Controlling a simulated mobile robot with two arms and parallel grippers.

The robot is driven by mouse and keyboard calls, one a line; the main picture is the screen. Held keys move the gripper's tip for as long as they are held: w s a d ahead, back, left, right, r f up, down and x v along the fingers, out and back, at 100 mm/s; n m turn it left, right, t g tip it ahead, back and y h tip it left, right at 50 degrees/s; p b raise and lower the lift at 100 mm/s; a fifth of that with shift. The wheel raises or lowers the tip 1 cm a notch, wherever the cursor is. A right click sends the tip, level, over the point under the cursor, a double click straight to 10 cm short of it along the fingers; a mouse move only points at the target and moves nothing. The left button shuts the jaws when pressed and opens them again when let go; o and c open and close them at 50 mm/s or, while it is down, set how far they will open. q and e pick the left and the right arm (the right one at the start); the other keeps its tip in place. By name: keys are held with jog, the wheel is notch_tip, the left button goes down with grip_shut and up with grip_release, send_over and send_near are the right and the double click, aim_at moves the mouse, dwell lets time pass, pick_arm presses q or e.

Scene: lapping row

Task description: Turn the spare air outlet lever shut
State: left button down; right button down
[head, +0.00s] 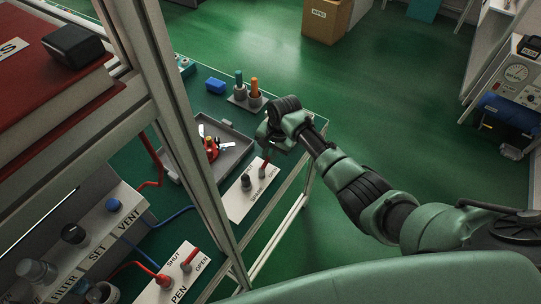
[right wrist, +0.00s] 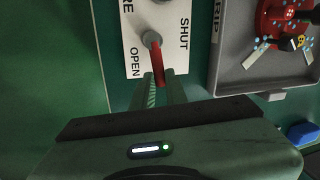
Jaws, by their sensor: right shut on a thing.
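The spare air outlet is a white plate (head: 239,206) on the green bench, marked SPARE and OPEN. In the right wrist view the plate (right wrist: 134,24) shows OPEN and SHUT, and its red lever (right wrist: 157,58) runs from a grey pivot down between my fingers, beside the word OPEN. The lever also shows in the head view (head: 264,168). My right gripper (right wrist: 160,88) is shut on the lever's free end; in the head view it comes in from the right, above the plate. My left gripper is not in view.
A grey tray (head: 240,142) with a red part lies beside the plate. A second outlet plate (head: 160,288), marked PEN with a red lever, sits nearer. A metal frame post (head: 185,140) stands left of the spare outlet. Green floor (head: 400,110) is clear at right.

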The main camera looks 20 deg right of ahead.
jog(key=n, duration=0.1)
jog(key=w+a+n, duration=0.1)
jog(key=n, duration=0.1)
jog(key=shift+g, duration=0.3)
jog(key=n, duration=0.1)
jog(key=a+n+b, duration=0.1)
jog(key=n, duration=0.1)
jog(key=a+n+b, duration=0.1)
jog(key=n, duration=0.1)
jog(key=shift+w+g+y, duration=0.3)
jog(key=shift+w+g, duration=0.1)
jog(key=a+n, duration=0.1)
jog(key=n, duration=0.1)
jog(key=n+g+b, duration=0.1)
jog(key=n, duration=0.1)
jog(key=shift+a+b, duration=0.3)
jog(key=shift+a, duration=0.1)
jog(key=shift+s+a+n+g+b, duration=0.15)
jog(key=shift+s+a+n+b, duration=0.15)
jog(key=shift+n, duration=0.75)
jog(key=shift+s+a+n+g+b, duration=0.15)
jog(key=shift+a+n, duration=0.2)
jog(key=shift+n, duration=0.7)
jog(key=c, duration=1.4)
grip_release()
jog(key=shift+c, duration=0.2)
jog(key=v, duration=0.7)
jog(key=shift+a+r, duration=0.15)
jog(key=shift+r, duration=0.3)
